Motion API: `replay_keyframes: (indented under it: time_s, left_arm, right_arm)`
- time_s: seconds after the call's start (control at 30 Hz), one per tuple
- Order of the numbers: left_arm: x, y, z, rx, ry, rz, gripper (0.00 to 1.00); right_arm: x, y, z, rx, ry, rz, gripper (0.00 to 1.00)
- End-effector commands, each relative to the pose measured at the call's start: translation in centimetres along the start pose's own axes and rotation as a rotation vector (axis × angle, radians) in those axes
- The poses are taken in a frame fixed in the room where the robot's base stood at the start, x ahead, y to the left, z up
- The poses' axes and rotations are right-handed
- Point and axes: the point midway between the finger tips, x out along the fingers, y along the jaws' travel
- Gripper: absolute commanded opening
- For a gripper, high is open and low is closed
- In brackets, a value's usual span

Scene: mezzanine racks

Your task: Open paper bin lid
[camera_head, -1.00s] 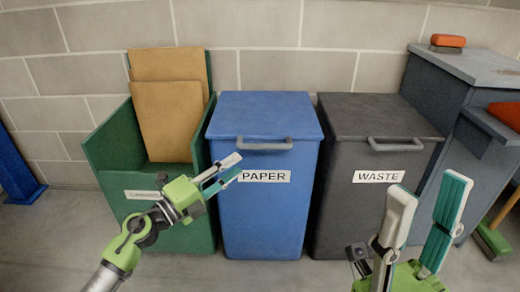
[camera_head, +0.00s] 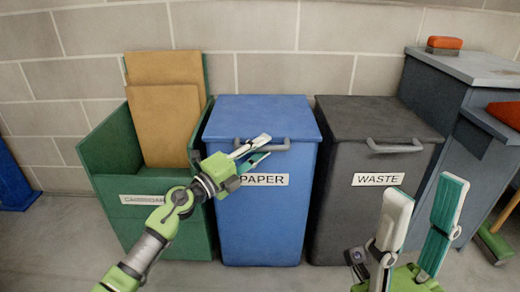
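The blue paper bin (camera_head: 262,215) stands in the middle with its blue lid (camera_head: 261,115) closed. A grey bar handle (camera_head: 278,145) sits at the lid's front edge, above the PAPER label (camera_head: 264,180). My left gripper (camera_head: 264,147) is in front of the bin's upper left, its fingertips just below and at the left part of the handle. Its fingers look slightly apart; I cannot tell whether they touch the handle. My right gripper (camera_head: 426,218) is open and empty, fingers pointing up, in front of the waste bin's right side.
The dark grey waste bin (camera_head: 350,225) with its own handle (camera_head: 394,147) stands right of the paper bin. A green cardboard bin (camera_head: 150,232) with brown sheets (camera_head: 163,120) stands left. A grey cabinet (camera_head: 470,70) carries an orange-topped brush (camera_head: 446,43) at right.

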Motion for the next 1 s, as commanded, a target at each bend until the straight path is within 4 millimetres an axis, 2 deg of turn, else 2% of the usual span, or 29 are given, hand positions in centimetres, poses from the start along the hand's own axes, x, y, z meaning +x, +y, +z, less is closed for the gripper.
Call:
replay_keyframes:
  time_s: [0.03, 0.1, 0.37, 0.47, 0.67, 0.77, 0.87, 1.0]
  left_arm:
    - [0.0, 0.0, 0.0, 0.000, 0.000, 0.000, 0.13]
    - [0.0, 0.0, 0.0, 0.000, 0.000, 0.000, 0.00]
    - [0.0, 0.0, 0.0, -0.001, 0.000, 0.001, 0.00]
    - [0.0, -0.2, 0.1, -0.002, 0.000, 0.003, 0.00]
    - [0.1, -0.9, 0.2, -0.011, 0.000, 0.011, 0.00]
    - [0.2, -1.4, 0.3, -0.017, -0.001, 0.018, 0.00]
    - [0.3, -1.9, 0.4, -0.025, -0.001, 0.025, 0.00]
    - [0.5, -2.6, 0.6, -0.038, -0.001, 0.036, 0.00]
  right_arm:
    - [0.1, 0.0, -0.1, 0.000, 0.002, 0.000, 0.40]
    - [0.1, 0.0, -0.1, 0.000, 0.003, 0.001, 0.40]
    - [0.2, 0.0, -0.1, -0.001, 0.002, 0.001, 0.40]
    - [0.4, 0.1, 0.7, -0.004, -0.032, 0.004, 0.40]
    - [0.8, 0.5, 4.6, -0.015, -0.214, 0.008, 0.40]
    - [0.5, 0.8, 7.4, -0.022, -0.351, 0.012, 0.40]
    - [-0.4, 1.2, 10.6, -0.030, -0.513, 0.016, 0.40]
    - [-3.0, 1.8, 14.7, -0.042, -0.761, 0.027, 0.40]
